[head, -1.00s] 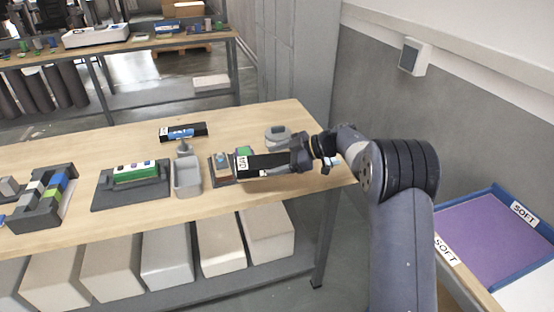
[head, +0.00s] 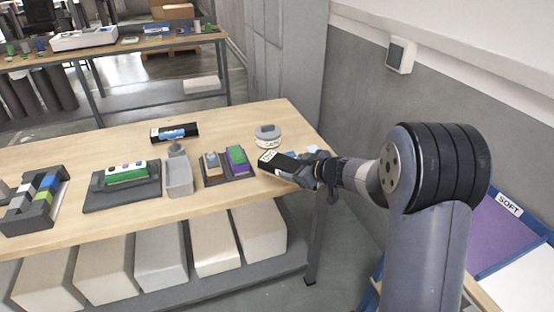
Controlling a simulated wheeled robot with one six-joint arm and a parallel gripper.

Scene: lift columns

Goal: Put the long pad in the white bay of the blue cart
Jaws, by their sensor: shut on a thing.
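My gripper (head: 304,173) is shut on a long black block with a white label, the long pad (head: 284,162). The pad is held above the right end of the wooden table, its labelled end pointing left. The label's text is too small to read surely, and my gripper hides the pad's near end. The blue cart (head: 519,258) is at the lower right, partly hidden by my arm. Its purple bay (head: 497,235) has a label reading SOFT. Its white bay (head: 525,287) shows in the corner, cut by the picture's edge.
On the table (head: 125,220) are a grey tray (head: 213,180) with small blocks, a round grey thing (head: 268,134), a narrow grey bin (head: 179,176), a dark board (head: 122,200) and a black item with a blue label (head: 174,132). A wall is at the right.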

